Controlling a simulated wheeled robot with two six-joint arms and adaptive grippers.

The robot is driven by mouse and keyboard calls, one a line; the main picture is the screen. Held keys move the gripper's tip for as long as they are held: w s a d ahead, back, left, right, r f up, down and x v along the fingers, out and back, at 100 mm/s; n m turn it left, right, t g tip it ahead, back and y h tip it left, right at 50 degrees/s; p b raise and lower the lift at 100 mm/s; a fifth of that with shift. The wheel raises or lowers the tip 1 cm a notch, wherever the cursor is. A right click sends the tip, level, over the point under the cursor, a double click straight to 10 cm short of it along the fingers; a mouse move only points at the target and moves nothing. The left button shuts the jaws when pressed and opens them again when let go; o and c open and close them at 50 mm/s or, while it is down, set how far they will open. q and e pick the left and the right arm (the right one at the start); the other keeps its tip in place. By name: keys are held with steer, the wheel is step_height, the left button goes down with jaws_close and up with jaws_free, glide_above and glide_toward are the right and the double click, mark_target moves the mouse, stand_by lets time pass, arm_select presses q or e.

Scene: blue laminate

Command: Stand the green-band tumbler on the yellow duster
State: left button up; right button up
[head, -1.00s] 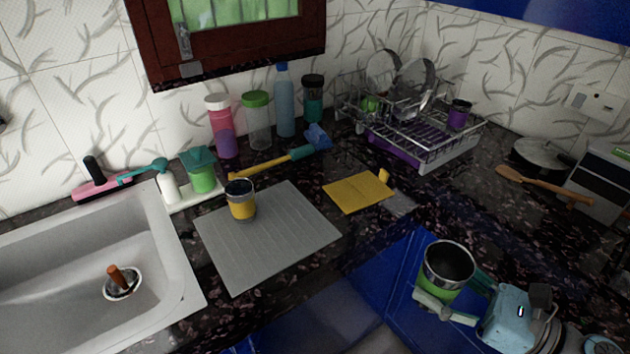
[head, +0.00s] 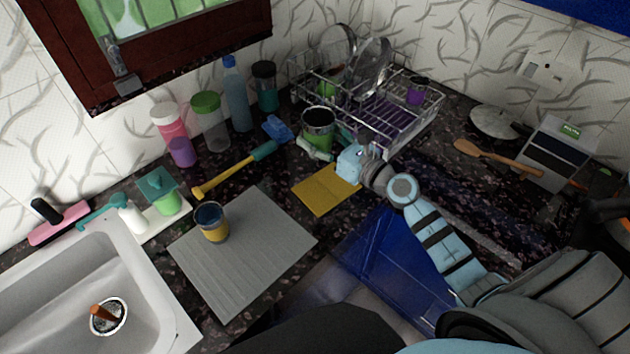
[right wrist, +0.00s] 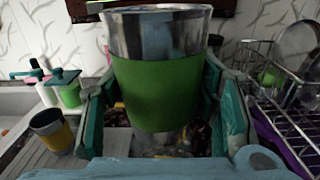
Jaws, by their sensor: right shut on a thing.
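The green-band tumbler (head: 318,136) is a steel cup with a wide green band, upright with its mouth up. My right gripper (head: 320,148) is shut around its sides. In the right wrist view the tumbler (right wrist: 158,85) fills the middle between the two fingers. The yellow duster (head: 322,196) lies flat on the dark counter, with nothing on it. In the head view the tumbler appears just beyond the duster's far edge; its height above the counter is hard to tell. My left gripper is in neither current view.
A dish rack (head: 430,120) stands close behind and right of the tumbler. A yellow-band tumbler (head: 212,225) stands on the grey drying mat (head: 250,262). A blue-headed brush (head: 277,130) and several bottles (head: 236,95) are to the left. The sink (head: 60,300) is at lower left.

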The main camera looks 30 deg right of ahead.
mark_target(314, 143)
steer(key=f+b, duration=0.1)
steer(key=w+f+b, duration=0.1)
steer(key=f, duration=0.1)
steer(key=shift+w+a+f+h+b, duration=0.1)
steer(key=shift+w+a+h+b, duration=0.1)
steer(key=shift+w+h+b, duration=0.15)
steer(key=f+b, duration=0.3)
steer(key=f, duration=0.1)
steer(key=f+b, duration=0.3)
steer(key=f, duration=0.1)
steer(key=f+b, duration=0.3)
steer(key=f, duration=0.1)
steer(key=shift+s+d+f, duration=0.1)
steer(key=shift+s+d, duration=0.1)
steer(key=shift+s, duration=0.05)
step_height(314, 143, down, 5)
steer(key=b, duration=0.3)
steer(key=shift+a+b, duration=0.1)
steer(key=shift+b, duration=0.3)
steer(key=shift+r, duration=0.25)
steer(key=shift+f, duration=0.15)
steer(key=o, duration=1.3)
